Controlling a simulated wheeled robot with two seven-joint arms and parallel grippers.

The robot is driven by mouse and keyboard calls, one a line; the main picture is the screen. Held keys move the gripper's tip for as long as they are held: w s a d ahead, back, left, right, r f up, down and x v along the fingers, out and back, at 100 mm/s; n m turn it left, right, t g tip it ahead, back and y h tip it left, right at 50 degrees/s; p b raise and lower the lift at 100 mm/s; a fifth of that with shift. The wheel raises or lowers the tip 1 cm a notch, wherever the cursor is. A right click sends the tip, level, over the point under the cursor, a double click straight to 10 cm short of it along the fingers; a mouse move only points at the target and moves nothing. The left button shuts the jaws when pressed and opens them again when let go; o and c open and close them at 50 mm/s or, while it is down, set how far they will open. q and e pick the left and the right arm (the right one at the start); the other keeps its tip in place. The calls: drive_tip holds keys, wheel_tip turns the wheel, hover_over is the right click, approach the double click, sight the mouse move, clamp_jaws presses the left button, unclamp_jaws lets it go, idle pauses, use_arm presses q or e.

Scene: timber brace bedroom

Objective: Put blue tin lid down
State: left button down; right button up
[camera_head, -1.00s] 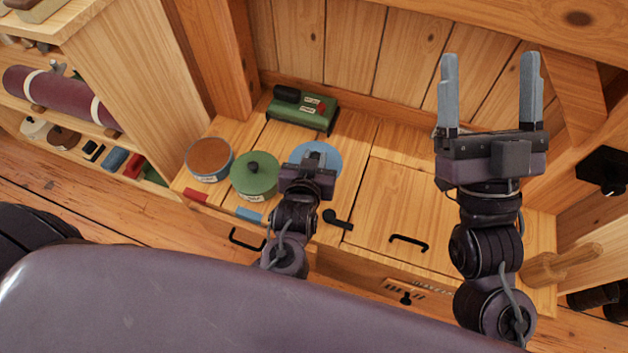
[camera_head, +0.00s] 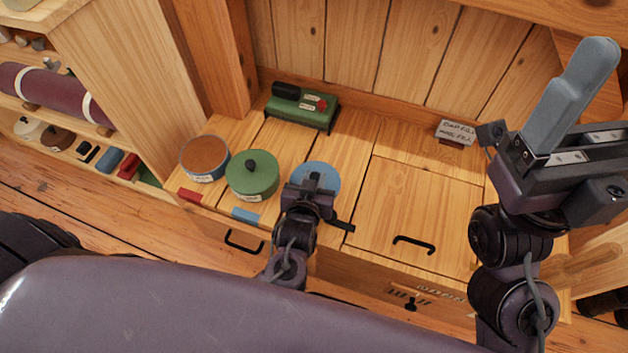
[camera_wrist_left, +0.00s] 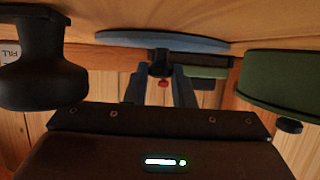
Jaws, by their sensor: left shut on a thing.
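The blue tin lid (camera_head: 325,172) is a flat round disc over the bench top, right of the green tin (camera_head: 252,176). My left gripper (camera_head: 315,182) is above it, shut on its knob. In the left wrist view the lid (camera_wrist_left: 165,41) shows edge-on, close along the wooden surface; I cannot tell whether it touches. The open blue tin (camera_head: 204,174), with brown contents, stands left of the green tin, clear of the lid. My right gripper (camera_head: 598,95) is raised at the right, empty, its fingers seen obliquely and apart.
A green box-like device (camera_head: 302,106) stands at the back of the bench. A small sign (camera_head: 456,132) is at the back right.

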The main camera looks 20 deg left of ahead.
use_arm(q)
drive_tip(key=shift+r, duration=0.1)
drive_tip(key=c, duration=1.2)
unclamp_jaws()
drive_tip(key=shift+c, duration=0.2)
